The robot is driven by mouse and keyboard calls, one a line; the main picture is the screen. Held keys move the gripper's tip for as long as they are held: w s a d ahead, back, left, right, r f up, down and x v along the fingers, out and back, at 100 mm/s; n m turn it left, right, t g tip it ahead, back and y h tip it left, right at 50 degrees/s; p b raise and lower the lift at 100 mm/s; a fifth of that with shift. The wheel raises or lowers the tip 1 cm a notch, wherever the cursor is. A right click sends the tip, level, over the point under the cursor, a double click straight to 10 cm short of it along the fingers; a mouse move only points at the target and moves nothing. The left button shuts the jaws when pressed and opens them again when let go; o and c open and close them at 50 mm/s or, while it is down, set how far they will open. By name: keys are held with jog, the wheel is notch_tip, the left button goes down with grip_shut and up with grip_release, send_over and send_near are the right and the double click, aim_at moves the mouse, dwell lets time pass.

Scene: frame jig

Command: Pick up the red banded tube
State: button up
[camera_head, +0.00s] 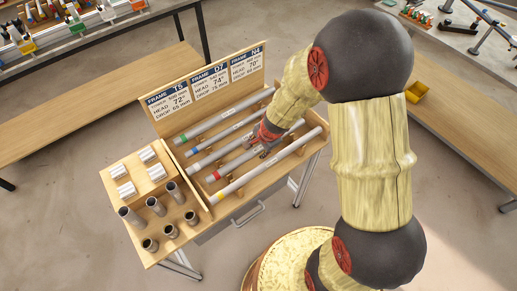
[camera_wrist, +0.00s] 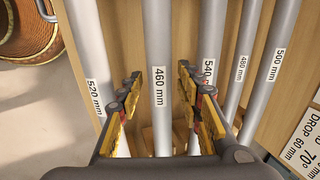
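The red banded tube (camera_head: 231,168) lies in the wooden rack, second from the front, with its red band near its left end. My gripper (camera_head: 267,149) is over the rack and hides part of this tube. In the wrist view my gripper (camera_wrist: 158,97) is open, with one finger on each side of a grey tube labelled 460 mm (camera_wrist: 158,40). By its place in the row this appears to be the red banded tube, but no band shows there. A gap shows between each finger and the tube.
The 520 mm (camera_wrist: 92,60) and 540 mm (camera_wrist: 206,40) tubes flank the fingers closely. Short upright tubes (camera_head: 132,216) and a label board (camera_head: 205,85) border the rack.

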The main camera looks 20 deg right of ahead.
grip_shut()
jog(key=shift+r, duration=0.1)
dwell(0.6)
